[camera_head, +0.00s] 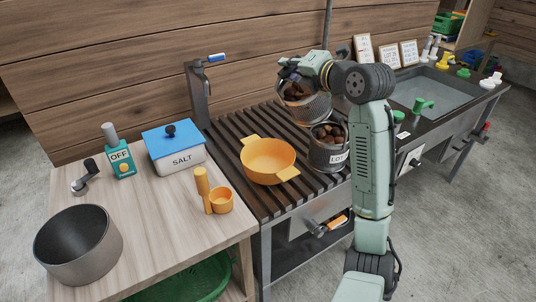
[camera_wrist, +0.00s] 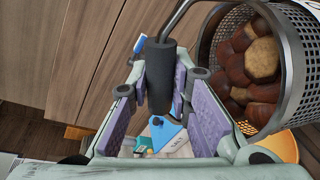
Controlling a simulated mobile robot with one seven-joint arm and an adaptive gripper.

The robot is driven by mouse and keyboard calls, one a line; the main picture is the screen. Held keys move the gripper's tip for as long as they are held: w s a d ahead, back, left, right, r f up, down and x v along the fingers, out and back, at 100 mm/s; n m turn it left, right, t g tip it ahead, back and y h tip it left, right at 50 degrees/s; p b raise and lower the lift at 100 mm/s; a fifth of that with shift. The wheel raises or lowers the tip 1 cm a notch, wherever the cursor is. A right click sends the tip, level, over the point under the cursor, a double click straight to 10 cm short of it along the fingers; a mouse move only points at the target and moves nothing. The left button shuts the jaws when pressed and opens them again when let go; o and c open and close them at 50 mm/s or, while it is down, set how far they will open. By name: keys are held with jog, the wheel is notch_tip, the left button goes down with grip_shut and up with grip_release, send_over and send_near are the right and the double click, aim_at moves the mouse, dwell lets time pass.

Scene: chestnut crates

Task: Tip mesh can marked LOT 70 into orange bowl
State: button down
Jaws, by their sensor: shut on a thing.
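My gripper (camera_wrist: 160,85) is shut on the black handle grip of a mesh can (camera_wrist: 292,60), seen at the right of the wrist view with brown chestnuts inside. In the head view this can (camera_head: 318,108) is behind and right of the orange bowl, partly hidden by my gripper (camera_head: 288,72). Its label is not readable. The orange bowl (camera_head: 268,160) has two side handles and looks empty on the slatted top; part of it shows in the wrist view (camera_wrist: 284,146). A second can (camera_head: 326,158) full of chestnuts stands right of the bowl, its label showing only "LOT".
A wooden side table holds a grey pot (camera_head: 78,245), an orange cup (camera_head: 220,201), a blue-lidded SALT box (camera_head: 175,152) and an OFF device (camera_head: 120,160). Label cards (camera_head: 388,54) stand behind. A sink (camera_head: 430,92) is right. The slatted top (camera_head: 235,135) is bare left of the bowl.

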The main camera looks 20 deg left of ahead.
aim_at(282, 80)
jog(key=shift+s+a+f+n+b, duration=0.45)
jog(key=shift+s+f+b, duration=0.1)
jog(key=shift+s, duration=0.1)
jog(key=shift+s+a+f+n+t+b, duration=0.3)
jog(key=shift+s+f+n+b, duration=0.05)
jog(key=shift+f+b, duration=0.35)
jog(key=shift+s+a+f+n+b, duration=0.15)
jog(key=shift+s+f+b, duration=0.05)
jog(key=shift+f+b, duration=0.25)
jog(key=shift+s+a+f+n+b, duration=0.1)
jog(key=shift+s+f+n+b, duration=0.1)
jog(key=shift+f+b, duration=0.2)
jog(key=shift+s+a+f+n+t+h+b, duration=0.15)
jog(key=shift+s+a+f+n+t+b, duration=0.1)
jog(key=shift+f+n+b, duration=0.15)
jog(key=shift+s+a+f+n+t+h+b, duration=0.15)
jog(key=shift+s+f+n+b, duration=0.1)
jog(key=shift+f+b, duration=0.15)
dwell(0.3)
jog(key=shift+s+a+f+n+b, duration=0.1)
jog(key=shift+s+a+n+b, duration=0.3)
jog(key=shift+n, duration=0.3)
dwell(0.7)
jog(key=shift+s+a+f+n+t+b, duration=0.2)
jog(key=shift+f+n+b, duration=0.3)
jog(key=shift+b, duration=0.55)
jog(key=shift+s+a+f+n+t+b, duration=0.1)
jog(key=shift+s+f+n+t+b, duration=0.15)
jog(key=shift+f+b, duration=0.55)
